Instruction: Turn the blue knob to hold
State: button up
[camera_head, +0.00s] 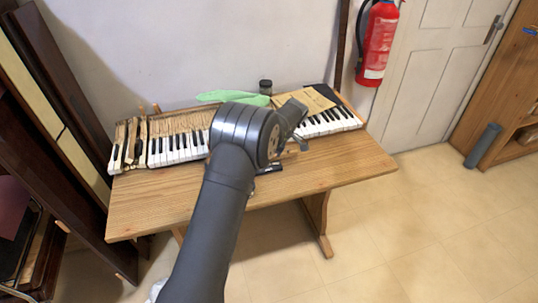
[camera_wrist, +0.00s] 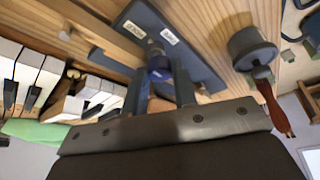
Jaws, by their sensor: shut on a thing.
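The blue knob (camera_wrist: 158,71) sits on a dark blue-grey plate (camera_wrist: 200,65) in the wrist view. Two white labels on the plate, one at the left (camera_wrist: 134,29) and one at the right (camera_wrist: 170,36), appear upside down; their words are too small to read surely. My gripper (camera_wrist: 158,85) is shut on the knob, one finger on each side. The fingers hide much of the knob, so its exact angle is hard to tell. In the head view my arm hides the knob and most of the plate.
The wooden table (camera_head: 340,165) carries piano keys (camera_head: 180,148), a green cloth (camera_head: 230,97), a dark jar (camera_head: 265,87) and a tan sheet (camera_head: 305,102). A round grey tool (camera_wrist: 250,47) with a red-brown handle (camera_wrist: 272,105) lies beside the plate. The table's front right is clear.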

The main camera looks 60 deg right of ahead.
jog(key=shift+n, duration=0.6)
jog(key=o, duration=1)
jog(key=v, duration=1.7)
jog(key=shift+w+d+r, duration=0.15)
jog(key=shift+d+r, duration=0.1)
jog(key=shift+d, duration=0.1)
jog(key=shift+f, duration=0.1)
